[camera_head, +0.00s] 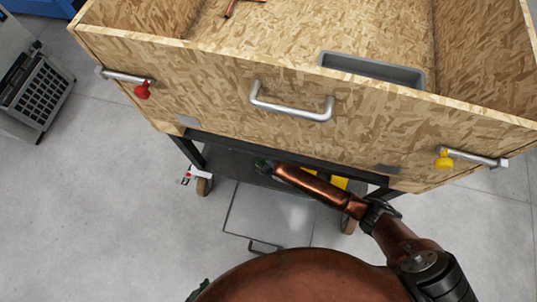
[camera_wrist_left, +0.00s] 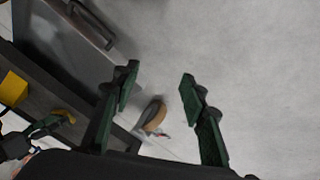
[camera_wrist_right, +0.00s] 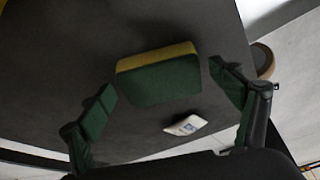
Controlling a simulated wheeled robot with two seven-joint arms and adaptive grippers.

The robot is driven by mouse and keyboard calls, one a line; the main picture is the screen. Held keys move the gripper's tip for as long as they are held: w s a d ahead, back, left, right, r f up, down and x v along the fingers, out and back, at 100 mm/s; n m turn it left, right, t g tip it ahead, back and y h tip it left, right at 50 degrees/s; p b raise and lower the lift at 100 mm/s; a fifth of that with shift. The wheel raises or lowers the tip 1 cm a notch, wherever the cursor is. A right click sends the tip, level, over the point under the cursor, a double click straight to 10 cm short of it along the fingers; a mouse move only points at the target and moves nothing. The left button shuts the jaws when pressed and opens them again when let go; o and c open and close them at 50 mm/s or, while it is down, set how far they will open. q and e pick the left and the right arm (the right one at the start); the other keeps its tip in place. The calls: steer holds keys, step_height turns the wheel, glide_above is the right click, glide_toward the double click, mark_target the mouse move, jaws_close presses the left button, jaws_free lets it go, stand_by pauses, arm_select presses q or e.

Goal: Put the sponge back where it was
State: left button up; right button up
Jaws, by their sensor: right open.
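The sponge (camera_wrist_right: 158,78), green with a yellow layer, lies on the dark lower shelf (camera_wrist_right: 150,25) in the right wrist view. My right gripper (camera_wrist_right: 162,78) is open, with one finger on each side of the sponge and visible gaps to both. In the head view my right arm reaches to the shelf under the wooden box, its green fingertips (camera_head: 264,165) at the shelf; I cannot make out the sponge there. My left gripper (camera_wrist_left: 158,77) is open and empty over the grey floor in the left wrist view. Its fingers appear clear of the shelf.
A small white item (camera_wrist_right: 185,125) lies near the sponge. A yellow object (camera_wrist_left: 12,88) shows by the shelf. The wooden box (camera_head: 215,85) with its metal handle (camera_head: 291,112) overhangs the shelf. A grey tray (camera_head: 372,70) is inside it. Caster wheels (camera_head: 203,186) stand below.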

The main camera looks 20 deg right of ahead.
steer(key=shift+r, duration=0.15)
steer(key=shift+d+r, duration=0.1)
steer(key=shift+r, duration=0.25)
arm_select(q)
steer(key=s+a+r+g+y+p, duration=0.2)
steer(key=s+a+r+g+p, duration=0.2)
steer(key=s+a+r+p, duration=0.4)
arm_select(e)
steer(key=shift+b+v, duration=0.5)
steer(key=shift+v, duration=5.2)
steer(key=s+d+f+m+g, duration=0.1)
steer(key=s+f, duration=0.2)
steer(key=s, duration=0.7)
steer(key=s+d+f+m, duration=0.1)
steer(key=s+f, duration=0.2)
steer(key=s, duration=0.8)
arm_select(q)
steer(key=f, duration=0.2)
steer(key=s+f, duration=0.1)
steer(key=shift+d, duration=0.35)
arm_select(e)
steer(key=s+d+r+m+g+h, duration=0.1)
steer(key=s+d, duration=0.4)
steer(key=s, duration=0.7)
steer(key=s+d+r+m+g, duration=0.1)
steer(key=s+d, duration=0.4)
steer(key=s, duration=0.7)
steer(key=shift+s+r+m+g+h, duration=0.4)
steer(key=shift+r+m, duration=0.15)
steer(key=shift+m, duration=0.55)
